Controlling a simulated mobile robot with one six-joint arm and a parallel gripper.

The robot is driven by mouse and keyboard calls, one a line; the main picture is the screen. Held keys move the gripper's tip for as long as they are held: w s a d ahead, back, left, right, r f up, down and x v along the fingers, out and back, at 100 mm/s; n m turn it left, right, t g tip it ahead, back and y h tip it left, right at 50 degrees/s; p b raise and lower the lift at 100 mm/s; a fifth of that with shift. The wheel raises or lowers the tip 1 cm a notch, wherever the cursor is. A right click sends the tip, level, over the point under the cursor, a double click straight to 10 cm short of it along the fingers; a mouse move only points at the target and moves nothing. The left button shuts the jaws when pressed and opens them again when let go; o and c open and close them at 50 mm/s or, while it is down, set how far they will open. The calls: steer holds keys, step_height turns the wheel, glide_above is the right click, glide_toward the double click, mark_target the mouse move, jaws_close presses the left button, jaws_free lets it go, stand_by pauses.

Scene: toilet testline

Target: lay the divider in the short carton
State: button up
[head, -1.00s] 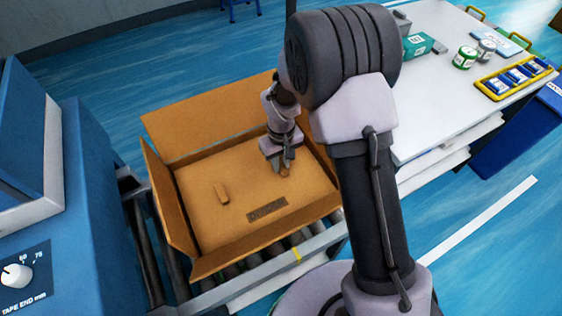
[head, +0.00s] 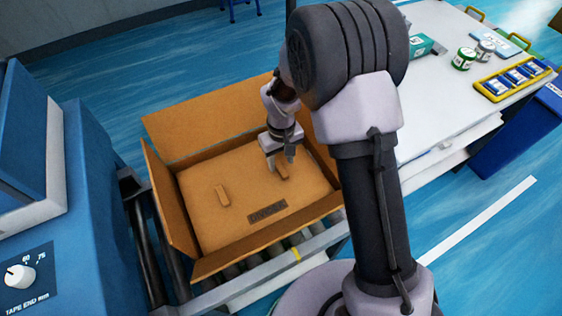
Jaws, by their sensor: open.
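The short carton (head: 171,213) stands open on the rollers with its flaps folded outward. The divider (head: 243,182), a flat brown cardboard sheet, lies inside it and covers most of the inside. The sheet has a dark printed label (head: 267,210) near its front edge and two small raised tabs, one at the left (head: 222,195) and one at the right (head: 282,172). My gripper (head: 281,163) is open, pointing down, just above and behind the right tab. It holds nothing. My arm hides the carton's right back corner.
A blue machine (head: 90,180) with a knob stands close at the left. A roller conveyor (head: 245,271) with a metal rail runs under the carton. At the right, a white table (head: 440,100) carries cans (head: 464,58) and a yellow tray (head: 489,91).

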steer(key=s+d+r+m+t+p, duration=0.1)
steer(key=s+d+r+p, duration=0.15)
steer(key=r, duration=0.95)
steer(key=s+d+r+m+p, duration=0.1)
steer(key=r+m+p, duration=0.15)
steer(key=r, duration=1.05)
steer(key=s+d+r+m+t+y, duration=0.1)
steer(key=s+d+r+m+t, duration=0.1)
steer(key=s+r, duration=0.3)
steer(key=s+d+r+m+t+y, duration=0.1)
steer(key=s+d+r+m+t, duration=0.1)
steer(key=s, duration=1.1)
step_height(320, 180, up, 3)
steer(key=shift+d+r+m+t, duration=0.1)
steer(key=shift+d+m+t, duration=0.35)
steer(key=shift+m, duration=0.6)
